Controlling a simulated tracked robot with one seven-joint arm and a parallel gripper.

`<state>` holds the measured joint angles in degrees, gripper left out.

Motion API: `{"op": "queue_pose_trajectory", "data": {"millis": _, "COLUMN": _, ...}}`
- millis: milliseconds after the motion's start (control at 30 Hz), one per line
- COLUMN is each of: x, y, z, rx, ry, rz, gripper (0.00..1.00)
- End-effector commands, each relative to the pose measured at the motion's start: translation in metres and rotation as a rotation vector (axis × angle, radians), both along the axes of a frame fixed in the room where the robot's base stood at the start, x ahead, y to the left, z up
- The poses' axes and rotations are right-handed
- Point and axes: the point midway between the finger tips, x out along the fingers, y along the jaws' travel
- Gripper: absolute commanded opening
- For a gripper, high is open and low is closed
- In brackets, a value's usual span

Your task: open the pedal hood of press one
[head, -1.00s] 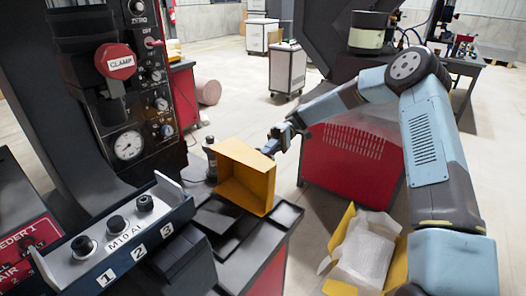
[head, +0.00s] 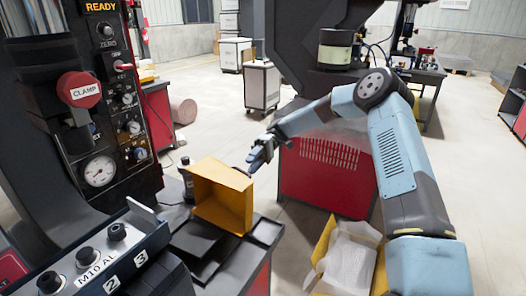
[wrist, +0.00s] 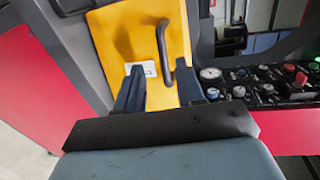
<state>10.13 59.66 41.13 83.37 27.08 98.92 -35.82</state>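The yellow hood (head: 223,196) stands on the dark bench below the press panel in the head view, its hollow side towards the camera. In the wrist view its yellow face (wrist: 118,35) fills the upper middle, with a white label and a curved dark handle (wrist: 163,48). My gripper (head: 254,163) is at the hood's far right side. In the wrist view my gripper (wrist: 160,78) has its two fingers apart, with the handle ahead of the gap. I see nothing held. Whether a finger touches the hood is unclear. The pedal is not visible.
The press panel with a red CLAMP knob (head: 79,90) and gauge (head: 99,171) rises at left. A numbered control box (head: 95,258) is in front. An open carton (head: 345,262) stands below my arm.

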Motion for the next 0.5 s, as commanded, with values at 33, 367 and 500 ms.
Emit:
{"op": "queue_pose_trajectory", "data": {"millis": 33, "x": 0.01, "y": -0.005, "z": 0.001, "rx": 0.001, "ry": -0.002, "rz": -0.002, "gripper": 0.38}}
{"op": "queue_pose_trajectory", "data": {"millis": 367, "x": 0.064, "y": -0.034, "z": 0.009, "rx": 0.0, "ry": 0.0, "rz": -0.002, "gripper": 0.38}}
{"op": "queue_pose_trajectory", "data": {"millis": 500, "x": 0.078, "y": -0.041, "z": 0.012, "rx": -0.001, "ry": 0.0, "rz": -0.002, "gripper": 0.38}}
